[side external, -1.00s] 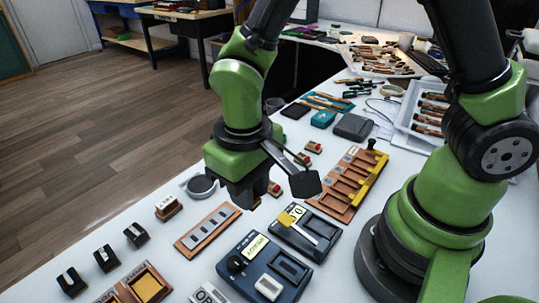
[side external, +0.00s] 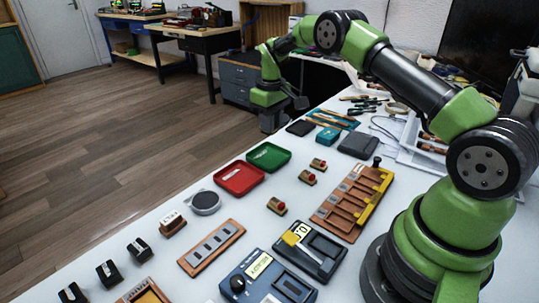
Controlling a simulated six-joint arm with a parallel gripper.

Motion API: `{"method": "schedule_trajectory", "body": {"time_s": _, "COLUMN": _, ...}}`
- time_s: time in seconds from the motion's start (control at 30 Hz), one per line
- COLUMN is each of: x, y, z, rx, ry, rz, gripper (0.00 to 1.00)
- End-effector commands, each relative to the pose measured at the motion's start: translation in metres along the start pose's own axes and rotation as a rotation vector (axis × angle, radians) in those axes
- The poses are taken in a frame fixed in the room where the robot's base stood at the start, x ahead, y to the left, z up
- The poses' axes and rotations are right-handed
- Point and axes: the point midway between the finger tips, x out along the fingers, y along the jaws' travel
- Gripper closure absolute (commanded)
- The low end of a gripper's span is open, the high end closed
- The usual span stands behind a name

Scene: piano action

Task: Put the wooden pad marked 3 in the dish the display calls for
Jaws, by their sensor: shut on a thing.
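My gripper (side external: 272,121) is at the far left end of the white table, pointing down, well beyond the dishes. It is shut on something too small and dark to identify. Wooden pads with red tops lie on the table: one (side external: 318,164), a second (side external: 308,177) and a third (side external: 277,207). Their marks cannot be read. A red dish (side external: 262,179) and a green dish (side external: 287,158) stand side by side, each with a pale label.
A round grey dish (side external: 204,202) and a white-topped wooden block (side external: 172,222) are left of a slotted wooden strip (side external: 238,234). A wooden rack (side external: 345,215) with a yellow bar lies at right. Dark blocks (side external: 139,249) line the left edge.

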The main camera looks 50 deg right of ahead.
Motion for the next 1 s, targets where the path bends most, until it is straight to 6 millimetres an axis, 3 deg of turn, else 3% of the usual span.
{"method": "schedule_trajectory", "body": {"time_s": 0.1, "x": 0.026, "y": -0.001, "z": 0.001, "rx": 0.0, "ry": -0.006, "rz": -0.002, "gripper": 1.0}}
{"method": "schedule_trajectory", "body": {"time_s": 0.5, "x": 0.077, "y": -0.001, "z": 0.001, "rx": 0.0, "ry": -0.002, "rz": -0.001, "gripper": 1.0}}
{"method": "schedule_trajectory", "body": {"time_s": 0.97, "x": 0.087, "y": -0.001, "z": 0.001, "rx": 0.001, "ry": 0.0, "rz": -0.001, "gripper": 1.0}}
{"method": "schedule_trajectory", "body": {"time_s": 1.0, "x": 0.087, "y": -0.001, "z": 0.001, "rx": 0.001, "ry": 0.0, "rz": -0.001, "gripper": 0.69}}
